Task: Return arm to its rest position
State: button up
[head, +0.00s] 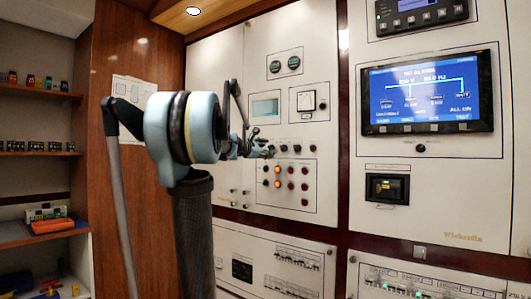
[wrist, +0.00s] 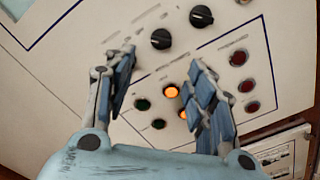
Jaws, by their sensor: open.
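My arm reaches up in the middle left of the head view, and my gripper (head: 262,150) is in front of the light-coloured switch panel (head: 233,190). In the wrist view my gripper (wrist: 165,85) has its two blue-grey fingers spread apart with nothing between them. Between and beyond the fingers are two lit orange lamps (wrist: 171,91), green buttons (wrist: 143,104) and black rotary knobs (wrist: 161,39). Red buttons (wrist: 246,86) are to the right of the fingers. I cannot tell whether a fingertip touches the panel.
A lit blue screen (head: 430,92) is on the panel at right. Breaker rows (head: 297,256) are on the lower panels. Shelves (head: 40,151) with small parts and an orange tray (head: 52,225) are at left, beside a brown wood wall (head: 140,60).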

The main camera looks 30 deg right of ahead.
jog(key=s+a+f+m+g+y, duration=0.1)
jog(key=s+a+f+m+y, duration=0.3)
jog(key=s+a+f, duration=0.6)
jog(key=s+a+f+m+g+y, duration=0.2)
jog(key=s+a+f+m+y, duration=0.3)
jog(key=s+a+f, duration=0.5)
jog(key=s+a+f+m+g+y, duration=0.1)
jog(key=s+a+f+m+y, duration=0.3)
jog(key=a+f, duration=2)
jog(key=s+f+y, duration=0.3)
jog(key=s+f, duration=0.3)
jog(key=f, duration=0.2)
jog(key=shift+s+a+m+g+y, duration=0.3)
jog(key=shift+s+a+g, duration=0.05)
jog(key=shift+s+g, duration=0.05)
jog(key=shift+w+f, duration=0.1)
jog(key=shift+w+f, duration=0.15)
jog(key=shift+w, duration=0.2)
jog(key=shift+d, duration=0.15)
